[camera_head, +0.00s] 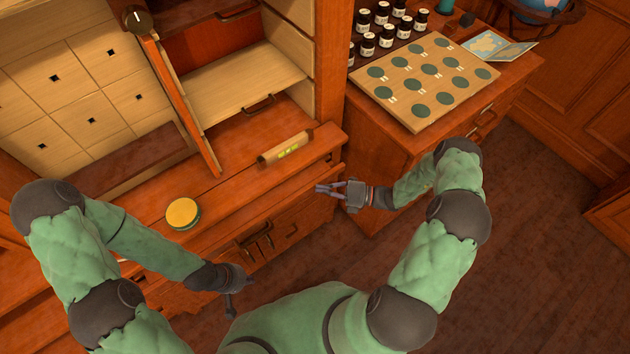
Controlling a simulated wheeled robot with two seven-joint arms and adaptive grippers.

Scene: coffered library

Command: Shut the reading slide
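I cannot tell for sure which board is the reading slide. The likeliest is a long reddish-brown board (262,201) along the front of the cabinet, its near edge above the lower drawers. My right gripper (320,189) is at the right end of this front edge, its prongs apart and nothing visible between them; I cannot tell whether it touches the wood. My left gripper (231,304) hangs low in front of the cabinet, below the board. Its fingers are small and dark, so their opening is unclear.
A rolled scroll (286,149) and a round yellow-lidded tin (183,212) rest on the cabinet ledge. A narrow door (183,105) stands open above it. A side cabinet at right holds a board with green discs (440,68) and several bottles. The floor at right is clear.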

